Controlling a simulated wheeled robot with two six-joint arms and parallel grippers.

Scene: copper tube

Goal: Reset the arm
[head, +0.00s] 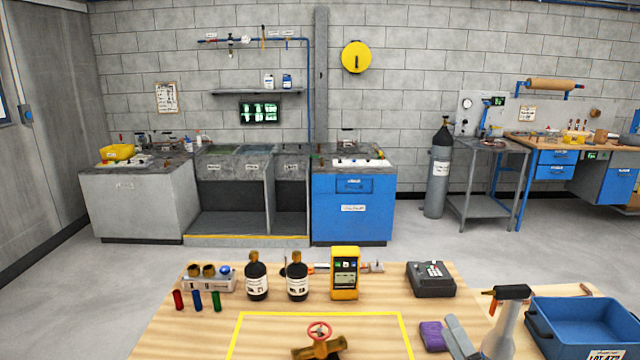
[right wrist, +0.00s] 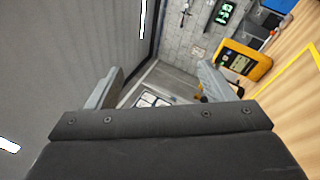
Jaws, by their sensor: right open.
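My right gripper (head: 462,338) shows as a grey part at the lower right of the head view, over the wooden table (head: 195,335), left of a spray bottle (head: 502,325). In the right wrist view my right gripper (right wrist: 160,68) has its two grey fingers spread wide. Nothing shows held between them; the distant floor and a pale unit are seen through the gap. That view is strongly tilted, with the yellow meter (right wrist: 243,60) beyond the right finger. My left gripper is not in either view.
On the table are the yellow meter (head: 345,275), two dark bottles (head: 257,278), a brass valve (head: 320,346) within yellow tape, a dark keypad device (head: 431,279), a purple block (head: 432,335) and a blue bin (head: 585,325). Bare wood lies around the taped area.

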